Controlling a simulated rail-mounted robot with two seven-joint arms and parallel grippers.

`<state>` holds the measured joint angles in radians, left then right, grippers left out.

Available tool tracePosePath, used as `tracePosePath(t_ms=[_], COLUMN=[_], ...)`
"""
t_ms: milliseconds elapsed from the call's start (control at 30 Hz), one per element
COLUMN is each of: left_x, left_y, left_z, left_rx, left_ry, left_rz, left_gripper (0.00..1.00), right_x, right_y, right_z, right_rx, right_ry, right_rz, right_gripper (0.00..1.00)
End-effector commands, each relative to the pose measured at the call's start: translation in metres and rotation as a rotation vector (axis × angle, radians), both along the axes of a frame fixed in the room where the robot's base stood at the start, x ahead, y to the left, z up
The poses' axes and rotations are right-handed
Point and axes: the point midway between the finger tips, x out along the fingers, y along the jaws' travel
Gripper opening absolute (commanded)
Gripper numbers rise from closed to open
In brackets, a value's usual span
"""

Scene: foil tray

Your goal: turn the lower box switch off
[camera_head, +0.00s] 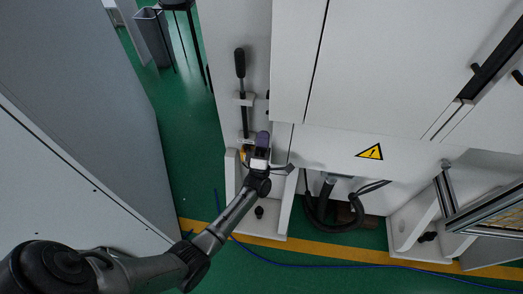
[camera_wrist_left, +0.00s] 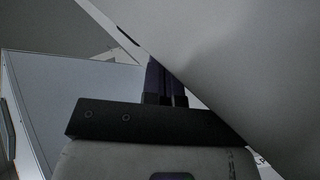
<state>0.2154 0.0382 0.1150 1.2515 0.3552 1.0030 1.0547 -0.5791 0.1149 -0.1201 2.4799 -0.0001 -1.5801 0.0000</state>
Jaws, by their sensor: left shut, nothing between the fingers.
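A tall white cabinet (camera_head: 375,60) stands ahead of me. A black-handled lever (camera_head: 240,62) stands upright on its narrow left face. My left gripper (camera_head: 262,138) is at the low end of that face, below the lever handle. It is shut and empty. In the left wrist view the dark fingers (camera_wrist_left: 166,82) are together, beside a large pale panel that covers their right side. I cannot make out the lower box switch; the gripper may hide it. My right gripper is not in view.
A grey-white cabinet (camera_head: 80,80) stands at the left. Green floor (camera_head: 190,160) lies between it and the white cabinet. A yellow floor line (camera_head: 340,249), a blue cable (camera_head: 330,265) and black hoses (camera_head: 318,213) are below. A warning sign (camera_head: 370,152) marks the front.

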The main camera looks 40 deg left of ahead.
Motion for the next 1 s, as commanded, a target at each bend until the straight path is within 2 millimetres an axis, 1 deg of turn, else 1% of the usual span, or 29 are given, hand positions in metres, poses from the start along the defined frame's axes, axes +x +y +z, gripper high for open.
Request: tracePosePath(t_ms=[33, 200, 400, 867, 1000], left_x=[0.005, 0.018, 0.027, 0.03, 0.028], left_y=[0.003, 0.011, 0.016, 0.018, 0.021], left_z=[0.008, 0.024, 0.035, 0.038, 0.04], left_rx=[0.001, 0.0, 0.001, 0.001, -0.004], left_ry=[-0.003, -0.002, -0.001, 0.0, 0.007], left_rz=[0.001, 0.001, 0.0, -0.001, 0.005], left_gripper=[0.0, 0.0, 0.0, 0.0, 0.0], right_x=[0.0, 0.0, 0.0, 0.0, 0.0], right_y=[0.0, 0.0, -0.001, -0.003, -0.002], right_z=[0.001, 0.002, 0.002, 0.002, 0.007], right_rx=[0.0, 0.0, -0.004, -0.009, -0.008], right_ry=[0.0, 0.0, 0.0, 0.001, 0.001], right_rz=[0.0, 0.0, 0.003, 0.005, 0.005], right_gripper=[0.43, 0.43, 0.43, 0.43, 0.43])
